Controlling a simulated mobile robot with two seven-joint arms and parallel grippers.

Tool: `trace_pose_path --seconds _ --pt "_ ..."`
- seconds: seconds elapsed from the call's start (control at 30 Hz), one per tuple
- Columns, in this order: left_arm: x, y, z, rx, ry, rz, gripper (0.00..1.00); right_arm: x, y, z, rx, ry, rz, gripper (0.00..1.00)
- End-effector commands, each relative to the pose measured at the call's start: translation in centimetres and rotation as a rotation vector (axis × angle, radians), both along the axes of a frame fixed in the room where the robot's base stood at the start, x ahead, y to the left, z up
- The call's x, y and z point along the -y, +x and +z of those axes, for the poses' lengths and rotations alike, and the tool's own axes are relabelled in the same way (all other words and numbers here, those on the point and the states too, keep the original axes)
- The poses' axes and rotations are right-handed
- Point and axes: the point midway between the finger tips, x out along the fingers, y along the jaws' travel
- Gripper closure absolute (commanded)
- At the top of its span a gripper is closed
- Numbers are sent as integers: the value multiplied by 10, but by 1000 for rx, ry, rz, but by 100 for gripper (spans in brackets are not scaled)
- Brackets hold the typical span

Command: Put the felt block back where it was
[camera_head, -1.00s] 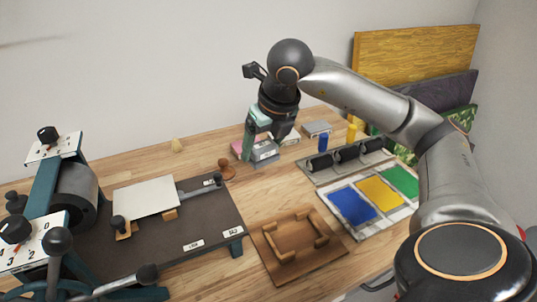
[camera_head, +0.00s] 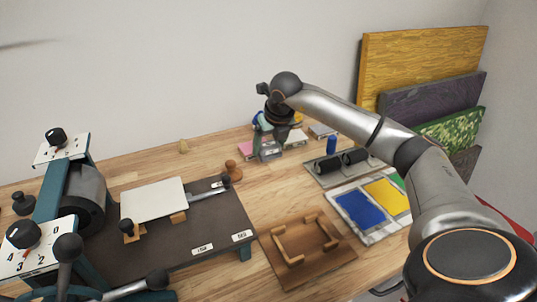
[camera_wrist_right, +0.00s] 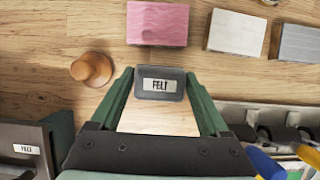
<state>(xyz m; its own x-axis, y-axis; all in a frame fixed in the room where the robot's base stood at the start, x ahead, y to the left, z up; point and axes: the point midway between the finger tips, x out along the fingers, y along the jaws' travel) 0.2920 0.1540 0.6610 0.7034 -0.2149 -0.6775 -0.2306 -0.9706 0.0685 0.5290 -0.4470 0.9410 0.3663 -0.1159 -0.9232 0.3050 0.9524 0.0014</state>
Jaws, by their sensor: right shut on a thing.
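The felt block is dark grey with a white label reading FELT. It sits between the green fingertips of my right gripper (camera_wrist_right: 160,88) in the right wrist view, and the fingers are shut on its two sides. In the head view the felt block (camera_head: 270,154) hangs at or just over the wooden bench, below my right gripper (camera_head: 267,142). I cannot tell whether it touches the bench. A pink block (camera_wrist_right: 158,24) lies just beyond it, apart from it. My left gripper is not in view.
A pale block (camera_wrist_right: 236,32) and a grey block (camera_wrist_right: 298,42) lie in the same row as the pink one. A brown wooden knob (camera_head: 232,171) stands close by on the left. A roller rack (camera_head: 318,178), colour tray (camera_head: 345,230), wooden frame (camera_head: 275,260) and press (camera_head: 85,195) surround it.

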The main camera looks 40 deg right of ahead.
Motion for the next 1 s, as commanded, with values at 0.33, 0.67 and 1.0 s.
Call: trace_pose_path --seconds 0.33,0.67,1.0 --pt "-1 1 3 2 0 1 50 5 6 -34 -4 -2 1 73" --pt "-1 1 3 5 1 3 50 4 7 -41 1 -1 1 73" --pt "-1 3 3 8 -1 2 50 4 7 -44 0 0 1 0"
